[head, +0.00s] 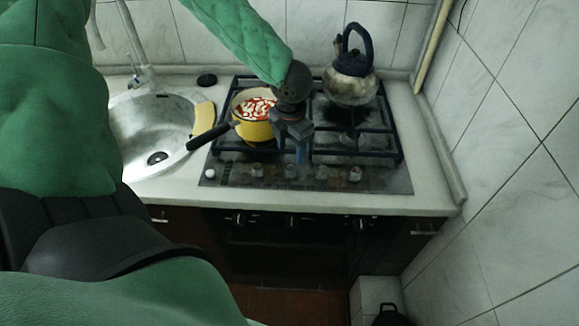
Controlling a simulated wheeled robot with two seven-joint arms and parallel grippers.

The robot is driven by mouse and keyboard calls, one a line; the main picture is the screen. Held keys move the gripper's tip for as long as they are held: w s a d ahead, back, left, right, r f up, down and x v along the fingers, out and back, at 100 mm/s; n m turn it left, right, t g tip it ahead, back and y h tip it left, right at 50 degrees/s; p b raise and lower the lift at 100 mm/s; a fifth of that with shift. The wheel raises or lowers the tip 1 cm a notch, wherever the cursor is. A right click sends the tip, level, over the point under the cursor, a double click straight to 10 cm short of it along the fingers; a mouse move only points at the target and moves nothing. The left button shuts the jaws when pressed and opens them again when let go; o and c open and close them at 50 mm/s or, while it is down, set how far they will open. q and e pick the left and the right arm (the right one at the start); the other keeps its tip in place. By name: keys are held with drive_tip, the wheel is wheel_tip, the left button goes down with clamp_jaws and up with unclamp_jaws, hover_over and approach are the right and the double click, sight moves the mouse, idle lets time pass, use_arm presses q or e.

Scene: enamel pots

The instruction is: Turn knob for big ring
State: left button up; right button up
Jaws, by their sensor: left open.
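A gas hob (375,180) is set in the white counter, with a row of several pale knobs along its front edge. The middle knob (291,171) is just below my left gripper in the picture. Another knob (322,173) is to its right, and one more (354,174) is at the right end. My left gripper (290,153) is open and points down over the front middle of the hob, close to the knobs. I cannot tell whether it touches one. Which knob belongs to the big ring is not clear. My right gripper is not in view.
A kettle (350,82) stands at the back right. A sink (150,125) is to the left. Oven knobs (291,221) line the front below.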

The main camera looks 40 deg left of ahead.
sight(290, 166)
use_arm(q)
wheel_tip(290, 166, down, 5)
drive_tip(key=shift+a+f, duration=0.1)
drive_tip(key=shift+f, duration=0.05)
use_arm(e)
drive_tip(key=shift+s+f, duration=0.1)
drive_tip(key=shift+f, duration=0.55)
use_arm(q)
drive_tip(key=shift+a+f+p, duration=0.1)
drive_tip(key=shift+f+p, duration=0.2)
drive_tip(key=shift+f, duration=0.35)
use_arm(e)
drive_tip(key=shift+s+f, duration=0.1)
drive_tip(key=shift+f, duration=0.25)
use_arm(q)
drive_tip(key=shift+f, duration=0.35)
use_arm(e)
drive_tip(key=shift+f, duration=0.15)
use_arm(q)
drive_tip(key=c, duration=1)
